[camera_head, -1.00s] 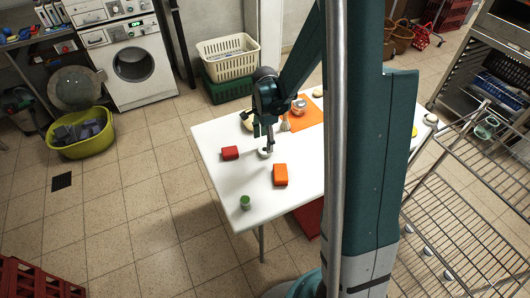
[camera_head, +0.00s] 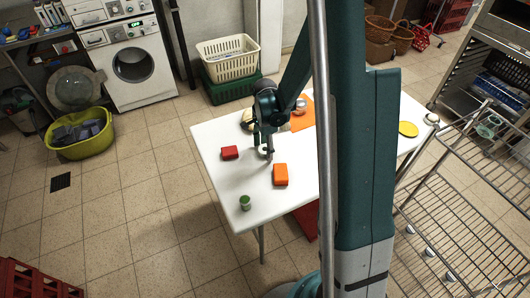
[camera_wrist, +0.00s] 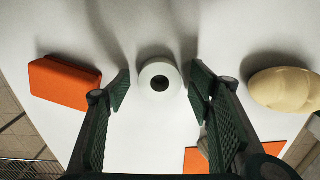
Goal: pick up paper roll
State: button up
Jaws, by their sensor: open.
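The paper roll (camera_wrist: 160,92) is a small white cylinder with a dark hole in its end. In the wrist view it stands on the white table between my open fingertips, with a gap visible on each side. In the head view the roll (camera_head: 264,151) shows just under my gripper (camera_head: 262,148), partly hidden by the fingers. In the wrist view my gripper (camera_wrist: 160,85) is open and empty, its green pads on either side of the roll.
On the white table (camera_head: 222,185) are a red block (camera_head: 229,153), an orange block (camera_head: 280,174) and a green-topped jar (camera_head: 245,202). An orange mat (camera_head: 304,116) lies behind my gripper. A beige lumpy thing (camera_wrist: 285,90) is close by. A wire rack (camera_head: 455,215) stands at right.

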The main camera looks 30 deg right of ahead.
aim_at(265, 149)
jog(key=shift+c, duration=0.3)
jog(key=c, duration=0.9)
jog(key=shift+r, duration=0.1)
jog(key=shift+r+p, duration=1.05)
jog(key=shift+r, duration=3.9)
